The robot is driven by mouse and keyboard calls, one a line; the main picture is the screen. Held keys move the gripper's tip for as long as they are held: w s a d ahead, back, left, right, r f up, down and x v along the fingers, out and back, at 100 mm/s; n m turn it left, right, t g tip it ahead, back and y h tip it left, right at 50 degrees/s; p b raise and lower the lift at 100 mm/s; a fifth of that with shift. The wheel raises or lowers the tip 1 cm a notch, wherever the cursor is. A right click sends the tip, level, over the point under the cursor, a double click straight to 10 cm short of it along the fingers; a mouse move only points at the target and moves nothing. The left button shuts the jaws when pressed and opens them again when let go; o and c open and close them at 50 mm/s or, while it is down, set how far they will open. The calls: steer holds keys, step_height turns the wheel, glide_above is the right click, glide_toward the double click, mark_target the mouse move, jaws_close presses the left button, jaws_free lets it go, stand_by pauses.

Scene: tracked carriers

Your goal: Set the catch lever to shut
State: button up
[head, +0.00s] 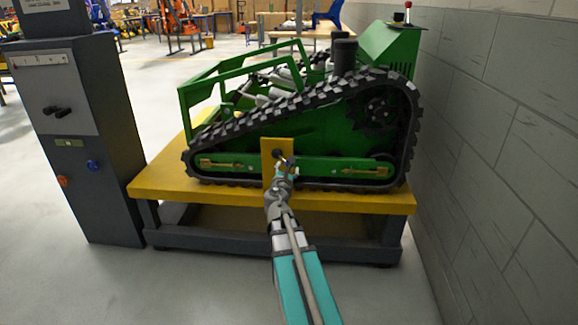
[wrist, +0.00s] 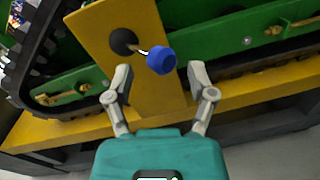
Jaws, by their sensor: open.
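The catch lever is a thin metal rod with a blue knob (wrist: 161,61), coming out of a black round pivot (wrist: 124,42) on an upright yellow plate (wrist: 95,30). In the wrist view the lever points right and slightly down from the pivot. In the head view the plate (head: 268,171) stands at the side of the green tracked carrier (head: 310,129). My gripper (wrist: 160,72) is open, its fingers on either side of the knob in the picture. I cannot tell whether they touch it. In the head view my gripper (head: 284,172) covers most of the lever.
The carrier stands on a yellow-topped bench (head: 157,182). A grey control cabinet (head: 110,140) with knobs and buttons stands at left. A grey block wall (head: 490,150) closes the right side. Brass-coloured latches (head: 222,165) sit on the carrier's side. Floor at front left is clear.

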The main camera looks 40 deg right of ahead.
steer(key=v, duration=0.4)
steer(key=shift+s, duration=0.2)
stand_by(0.5)
